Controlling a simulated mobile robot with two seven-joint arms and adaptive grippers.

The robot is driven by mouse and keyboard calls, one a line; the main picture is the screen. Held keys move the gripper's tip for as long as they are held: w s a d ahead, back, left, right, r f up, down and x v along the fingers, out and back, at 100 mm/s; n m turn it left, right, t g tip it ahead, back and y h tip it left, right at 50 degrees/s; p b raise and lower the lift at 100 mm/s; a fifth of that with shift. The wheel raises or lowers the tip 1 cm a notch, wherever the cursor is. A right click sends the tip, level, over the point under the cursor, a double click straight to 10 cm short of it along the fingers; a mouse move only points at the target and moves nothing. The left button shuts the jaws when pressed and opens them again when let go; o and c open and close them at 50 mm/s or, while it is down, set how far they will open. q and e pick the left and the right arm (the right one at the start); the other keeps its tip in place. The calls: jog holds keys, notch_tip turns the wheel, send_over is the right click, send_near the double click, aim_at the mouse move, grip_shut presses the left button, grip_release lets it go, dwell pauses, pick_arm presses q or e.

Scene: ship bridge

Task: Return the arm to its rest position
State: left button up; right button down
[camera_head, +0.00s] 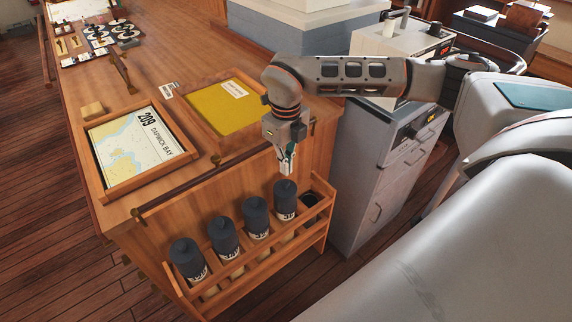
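My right arm (345,78) reaches in from the right, across the front of the grey cabinet. Its gripper (286,166) points down just above the rightmost visible dark-capped tube (286,198) in the wooden rack (262,272). The fingers look close together, but they are too small to tell whether they are open or shut. Whether they touch the tube's cap is also unclear. My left gripper and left arm are not in the picture.
Several capped tubes stand in the rack, with an empty slot (313,198) at its right end. A framed chart (137,143) and a yellow folder tray (222,104) lie on the wooden table (175,45). A grey cabinet (362,165) stands right of the rack.

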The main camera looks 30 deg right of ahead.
aim_at(286, 182)
dwell(0.4)
jog(key=shift+f+b, duration=0.4)
jog(key=shift+f, duration=0.2)
jog(key=shift+f, duration=0.45)
jog(key=shift+f+b, duration=0.5)
jog(key=shift+b, duration=0.05)
jog(key=shift+f, duration=0.2)
jog(key=shift+f+b, duration=0.3)
jog(key=shift+b, duration=0.05)
jog(key=shift+r, duration=0.2)
